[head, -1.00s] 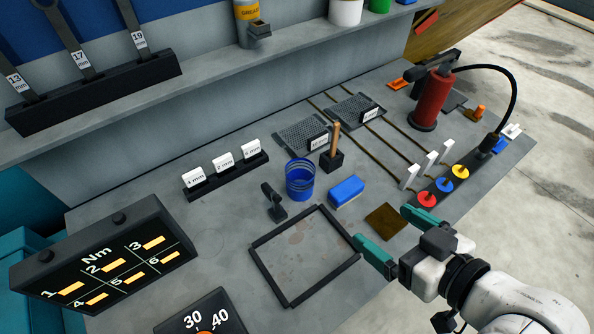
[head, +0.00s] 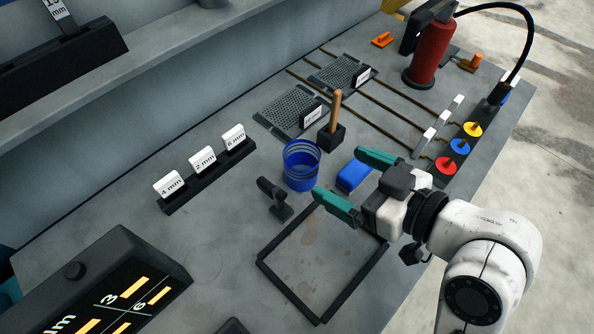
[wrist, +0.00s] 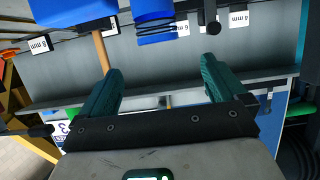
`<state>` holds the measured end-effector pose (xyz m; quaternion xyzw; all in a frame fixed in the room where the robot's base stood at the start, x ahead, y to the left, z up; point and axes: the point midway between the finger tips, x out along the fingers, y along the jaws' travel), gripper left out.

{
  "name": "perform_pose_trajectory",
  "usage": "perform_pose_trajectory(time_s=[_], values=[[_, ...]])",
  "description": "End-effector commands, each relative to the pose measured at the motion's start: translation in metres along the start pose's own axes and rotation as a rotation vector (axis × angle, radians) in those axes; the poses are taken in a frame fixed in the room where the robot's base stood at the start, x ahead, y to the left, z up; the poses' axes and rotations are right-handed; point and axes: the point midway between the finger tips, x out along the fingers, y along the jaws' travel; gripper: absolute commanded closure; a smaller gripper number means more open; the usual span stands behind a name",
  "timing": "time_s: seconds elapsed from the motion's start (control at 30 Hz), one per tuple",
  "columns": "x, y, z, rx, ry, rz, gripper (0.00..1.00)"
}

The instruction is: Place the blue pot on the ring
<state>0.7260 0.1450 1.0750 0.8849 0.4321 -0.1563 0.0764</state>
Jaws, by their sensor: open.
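The blue pot (head: 301,167), with dark bands near its rim, stands upright on the workbench. It also shows at the top of the wrist view (wrist: 153,15). A faint ring outline (head: 220,262) lies on the bench to the lower left of the pot; I cannot tell whether it is the task's ring. My gripper (head: 340,173) is open and empty, with its green fingers pointing left toward the pot. The pot lies just beyond the fingertips, apart from them. The wrist view shows nothing between the fingers (wrist: 161,66).
A blue block (head: 353,176) lies close by the fingers. A wooden-handled tool in a black holder (head: 331,137) stands behind the pot. A small black stand (head: 278,205) and a black square frame (head: 290,286) are in front.

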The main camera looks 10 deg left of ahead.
Motion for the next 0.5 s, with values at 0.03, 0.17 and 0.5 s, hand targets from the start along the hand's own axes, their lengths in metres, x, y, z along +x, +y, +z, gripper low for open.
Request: perform_pose_trajectory(time_s=[0.03,0.17,0.5], values=[[0.004,0.000,0.011,0.000,0.000,0.000,0.02],[0.008,0.000,0.021,0.000,0.000,0.000,0.02],[0.049,0.000,0.019,0.001,-0.001,-0.003,0.02]])
